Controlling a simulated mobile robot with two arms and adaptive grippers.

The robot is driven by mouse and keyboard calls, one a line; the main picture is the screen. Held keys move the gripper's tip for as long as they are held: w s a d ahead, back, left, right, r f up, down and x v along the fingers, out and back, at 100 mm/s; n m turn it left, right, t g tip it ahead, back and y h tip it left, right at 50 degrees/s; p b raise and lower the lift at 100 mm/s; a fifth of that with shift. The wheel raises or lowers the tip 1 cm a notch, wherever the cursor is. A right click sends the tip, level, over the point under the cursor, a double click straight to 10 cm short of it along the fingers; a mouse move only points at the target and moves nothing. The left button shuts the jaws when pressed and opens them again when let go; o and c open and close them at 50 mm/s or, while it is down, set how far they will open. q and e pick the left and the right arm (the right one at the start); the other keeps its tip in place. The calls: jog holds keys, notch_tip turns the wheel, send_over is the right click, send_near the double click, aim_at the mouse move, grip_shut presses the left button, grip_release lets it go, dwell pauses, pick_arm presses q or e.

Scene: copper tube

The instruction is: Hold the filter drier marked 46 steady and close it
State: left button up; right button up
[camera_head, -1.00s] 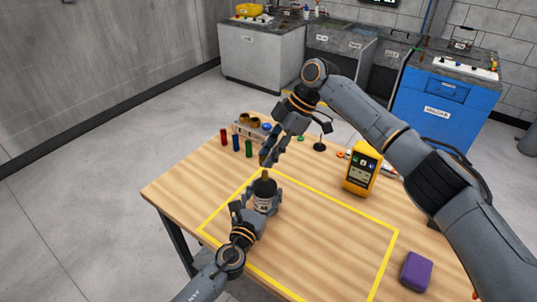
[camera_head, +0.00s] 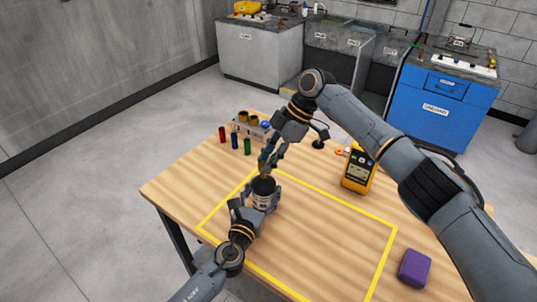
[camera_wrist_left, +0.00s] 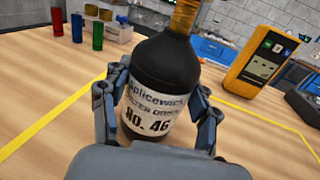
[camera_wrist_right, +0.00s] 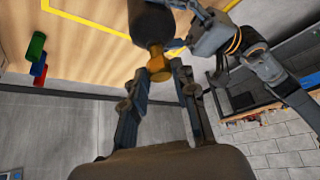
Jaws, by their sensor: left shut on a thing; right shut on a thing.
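The filter drier (camera_head: 264,187) is a dark bottle-like body with a white label reading NO. 46, seen close in the left wrist view (camera_wrist_left: 162,80). It stands upright inside the yellow outline on the table. My left gripper (camera_head: 258,199) is shut around its labelled body, one finger on each side (camera_wrist_left: 158,112). A copper-coloured end piece (camera_wrist_right: 158,66) tops the drier; it also shows at the top of the left wrist view (camera_wrist_left: 185,16). My right gripper (camera_wrist_right: 162,72) comes from above and is shut on this end piece. Its fingertips partly hide the piece in the head view.
Red (camera_head: 222,134), blue (camera_head: 235,140) and green (camera_head: 247,146) cylinders stand behind the drier, beside a rack (camera_head: 251,128). A yellow meter (camera_head: 358,172) stands to the right. A purple block (camera_head: 415,268) lies near the right edge. The outlined area right of the drier is clear.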

jog(key=shift+f, duration=0.55)
dwell(0.5)
jog(key=shift+s+f+m+t, duration=0.1)
jog(key=shift+m+t, duration=0.3)
jog(key=shift+m, duration=0.4)
jog(key=shift+s+m+t, duration=0.1)
jog(key=shift+m+t, duration=0.4)
jog(key=shift+m, duration=0.4)
jog(key=o, duration=0.9)
jog(key=shift+o, duration=0.2)
jog(key=shift+r, duration=2.4)
